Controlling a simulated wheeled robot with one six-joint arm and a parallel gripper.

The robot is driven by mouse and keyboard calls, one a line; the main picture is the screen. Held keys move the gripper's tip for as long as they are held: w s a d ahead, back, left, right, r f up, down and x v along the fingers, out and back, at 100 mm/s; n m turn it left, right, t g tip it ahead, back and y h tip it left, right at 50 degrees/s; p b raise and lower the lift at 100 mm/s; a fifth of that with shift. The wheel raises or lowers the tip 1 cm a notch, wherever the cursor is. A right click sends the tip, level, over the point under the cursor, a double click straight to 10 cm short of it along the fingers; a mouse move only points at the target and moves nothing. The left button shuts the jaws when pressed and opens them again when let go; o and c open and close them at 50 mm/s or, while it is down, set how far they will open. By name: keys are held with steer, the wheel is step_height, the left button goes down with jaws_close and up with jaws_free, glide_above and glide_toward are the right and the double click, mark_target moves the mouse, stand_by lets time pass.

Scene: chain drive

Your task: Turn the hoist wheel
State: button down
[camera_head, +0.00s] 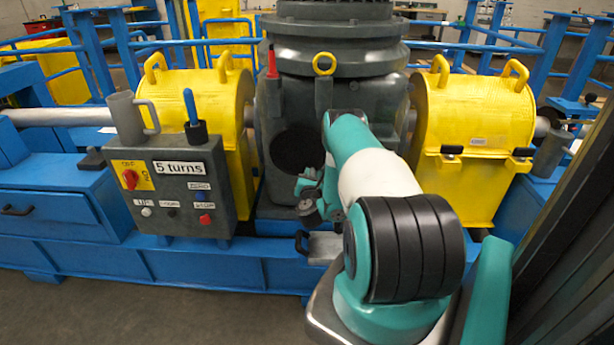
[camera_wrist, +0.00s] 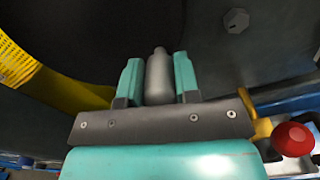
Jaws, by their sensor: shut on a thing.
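In the wrist view, my gripper (camera_wrist: 159,70) has its two teal fingers on either side of a grey, bottle-shaped handle (camera_wrist: 159,78) and is shut on it. A large dark, curved surface lies behind the handle; I cannot tell for certain whether it is the hoist wheel. In the head view, my gripper (camera_head: 309,190) is low in front of the dark grey central housing (camera_head: 275,185), just below a round dark area (camera_head: 297,150). My arm hides part of the housing, and the handle is not clear there.
A grey control box (camera_head: 180,215) labelled "5 turns" stands left of my gripper, with a red rotary switch (camera_head: 130,179) and a grey mug-like piece (camera_head: 128,118) above. Yellow guards (camera_head: 222,100) and (camera_head: 470,120) flank the housing. Blue frame beams (camera_head: 190,265) run along the front.

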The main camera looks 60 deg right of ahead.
steer(key=shift+a+f, duration=0.1)
steer(key=shift+f, duration=0.05)
steer(key=c, duration=0.8)
jaws_free()
steer(key=shift+c, duration=0.2)
steer(key=p, duration=0.2)
steer(key=shift+s+a+r+p, duration=0.15)
steer(key=shift+a+r+p, duration=0.1)
steer(key=shift+r+p, duration=0.1)
steer(key=p+v, duration=0.1)
steer(key=p, duration=0.3)
steer(key=shift+s+a+r+p, duration=0.2)
steer(key=shift+a+p, duration=0.1)
steer(key=f+p+v, duration=0.1)
steer(key=p+v, duration=0.8)
steer(key=p, duration=0.1)
steer(key=shift+s+a+p, duration=0.2)
steer(key=shift+s+p, duration=0.05)
steer(key=shift+p, duration=0.05)
steer(key=shift+w, duration=0.1)
